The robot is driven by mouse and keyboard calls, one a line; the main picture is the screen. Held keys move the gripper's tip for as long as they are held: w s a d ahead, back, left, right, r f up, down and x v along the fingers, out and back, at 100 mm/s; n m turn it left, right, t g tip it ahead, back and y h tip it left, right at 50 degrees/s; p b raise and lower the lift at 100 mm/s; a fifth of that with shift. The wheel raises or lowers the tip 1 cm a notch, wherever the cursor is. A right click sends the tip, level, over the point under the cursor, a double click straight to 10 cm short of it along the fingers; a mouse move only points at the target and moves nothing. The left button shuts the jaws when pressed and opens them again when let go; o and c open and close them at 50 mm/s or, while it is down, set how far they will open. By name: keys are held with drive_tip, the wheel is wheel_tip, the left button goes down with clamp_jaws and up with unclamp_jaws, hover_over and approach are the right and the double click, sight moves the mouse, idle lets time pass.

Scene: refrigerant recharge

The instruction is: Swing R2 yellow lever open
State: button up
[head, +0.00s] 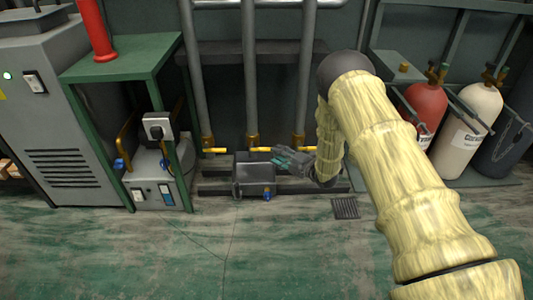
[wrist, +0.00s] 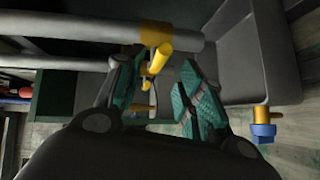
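Three upright pipes stand at the back wall, each with a brass valve and a yellow lever low down: left lever (head: 215,150), middle lever (head: 260,149), right lever (head: 307,149). I see no R2 label. My gripper (head: 287,159) is low in front of the pipes, close to the right end of the middle lever. In the wrist view, my gripper (wrist: 156,72) is open, its teal-padded fingers apart. A yellow lever (wrist: 158,58) on a brass valve (wrist: 155,33) shows between the fingertips, nearer the left finger. Contact cannot be told.
A grey open box (head: 254,172) with a blue-handled brass tap (wrist: 263,130) sits below the middle pipe. A green stand (head: 125,60) and machine (head: 60,100) are at left. Red (head: 426,105) and white (head: 470,130) cylinders stand at right. The front floor is clear.

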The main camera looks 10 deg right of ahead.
sight(268, 149)
drive_tip(key=b+x, duration=0.2)
drive_tip(key=x, duration=0.4)
drive_tip(key=shift+f, duration=0.15)
drive_tip(key=shift+w+a+b, duration=0.4)
drive_tip(key=shift+w, duration=0.05)
drive_tip(key=shift+c, duration=0.5)
clamp_jaws()
